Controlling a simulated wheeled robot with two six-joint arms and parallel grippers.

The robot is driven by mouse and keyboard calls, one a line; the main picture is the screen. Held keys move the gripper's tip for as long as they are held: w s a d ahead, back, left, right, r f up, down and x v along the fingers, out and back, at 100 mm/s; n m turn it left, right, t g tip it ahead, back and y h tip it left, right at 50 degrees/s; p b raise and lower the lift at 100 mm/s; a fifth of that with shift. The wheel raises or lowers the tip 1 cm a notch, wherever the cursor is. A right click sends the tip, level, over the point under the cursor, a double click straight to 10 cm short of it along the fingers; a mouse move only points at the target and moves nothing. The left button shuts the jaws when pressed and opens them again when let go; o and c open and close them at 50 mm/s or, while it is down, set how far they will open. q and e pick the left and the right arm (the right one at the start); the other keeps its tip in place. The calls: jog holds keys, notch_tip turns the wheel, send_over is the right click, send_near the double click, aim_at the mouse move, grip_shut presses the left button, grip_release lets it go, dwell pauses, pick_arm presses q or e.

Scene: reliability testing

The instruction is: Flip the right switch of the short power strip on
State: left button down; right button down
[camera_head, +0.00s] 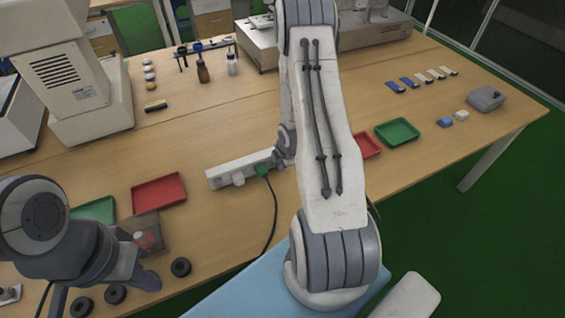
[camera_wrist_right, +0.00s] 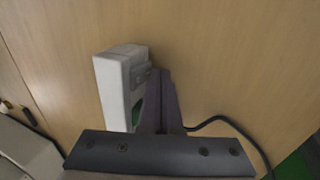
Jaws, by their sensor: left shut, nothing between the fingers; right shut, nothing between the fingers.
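The short white power strip (camera_head: 228,172) lies on the wooden table in the head view, with a green plug (camera_head: 262,170) and its dark cable near its right part. My right arm hides the strip's right end there. In the right wrist view the strip (camera_wrist_right: 116,90) shows end-on, with a grey part at its top and some green beside my fingers. My right gripper (camera_wrist_right: 157,75) is shut and empty, its tips right beside the strip's upper end; contact is unclear. The switch itself cannot be made out. My left gripper (camera_head: 150,282) is shut at the table's near left.
Red trays (camera_head: 158,194) and (camera_head: 367,145) lie left and right of the strip, with a green tray (camera_head: 397,132) further right. Black rings (camera_head: 181,267) lie near the front edge. A white machine (camera_head: 85,95) stands at the left. Bare table lies behind the strip.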

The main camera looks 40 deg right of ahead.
jog(key=b, duration=0.1)
jog(key=f+b, duration=0.1)
jog(key=b, duration=0.1)
jog(key=shift+w+d+t, duration=0.1)
jog(key=shift+w+t, duration=0.15)
jog(key=shift+t, duration=0.15)
jog(key=shift+r+p, duration=0.35)
jog(key=shift+r, duration=0.2)
